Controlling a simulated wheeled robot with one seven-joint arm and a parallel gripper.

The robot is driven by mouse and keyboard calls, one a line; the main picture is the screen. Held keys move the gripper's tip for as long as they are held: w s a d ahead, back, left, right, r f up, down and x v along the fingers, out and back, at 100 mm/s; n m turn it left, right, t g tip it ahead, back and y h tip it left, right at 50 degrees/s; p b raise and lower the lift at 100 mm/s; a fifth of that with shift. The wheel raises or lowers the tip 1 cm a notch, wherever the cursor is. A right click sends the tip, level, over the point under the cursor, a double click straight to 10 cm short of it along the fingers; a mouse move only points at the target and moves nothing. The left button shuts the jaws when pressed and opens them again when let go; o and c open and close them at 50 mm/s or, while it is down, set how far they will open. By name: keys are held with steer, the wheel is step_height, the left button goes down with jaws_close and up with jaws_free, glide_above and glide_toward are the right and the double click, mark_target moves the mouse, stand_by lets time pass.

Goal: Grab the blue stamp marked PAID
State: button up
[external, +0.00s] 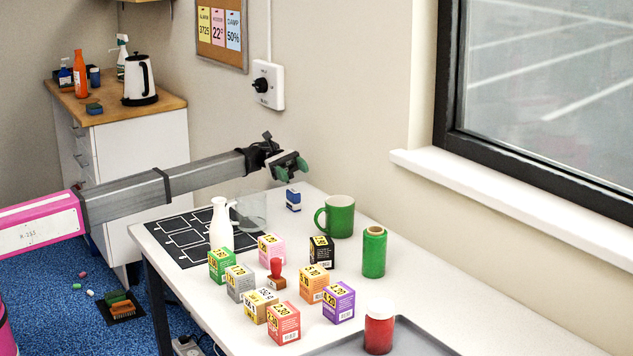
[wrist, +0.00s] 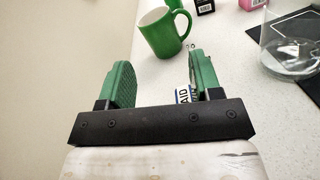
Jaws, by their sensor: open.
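The blue stamp (external: 293,199) is a small blue block with a white label. It stands on the white table near the wall, beside the green mug.
A green mug (external: 340,216) stands just right of the stamp. A clear glass vessel (external: 252,209) and a white bottle (external: 221,225) stand to the left. Several small boxes, a red-handled stamp (external: 276,273) and a green cylinder (external: 374,252) stand nearer the front. The wall is close behind.

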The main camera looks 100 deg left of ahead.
mark_target(288, 189)
steer(key=s+a+f+n, duration=0.1)
steer(key=s+a+f, duration=0.1)
steer(key=s+a, duration=0.1)
steer(key=s+a+f+n, duration=0.1)
steer(key=s+a+f, duration=0.1)
steer(key=s+a, duration=0.1)
steer(key=s+a+f+n, duration=0.1)
steer(key=s+a+f, duration=0.1)
steer(key=s, duration=0.1)
steer(key=shift+a+y, duration=0.3)
steer(key=shift+a, duration=0.1)
steer(key=x, duration=1)
steer(key=shift+w+d, duration=0.15)
steer(key=shift+w, duration=0.15)
steer(key=c, duration=1)
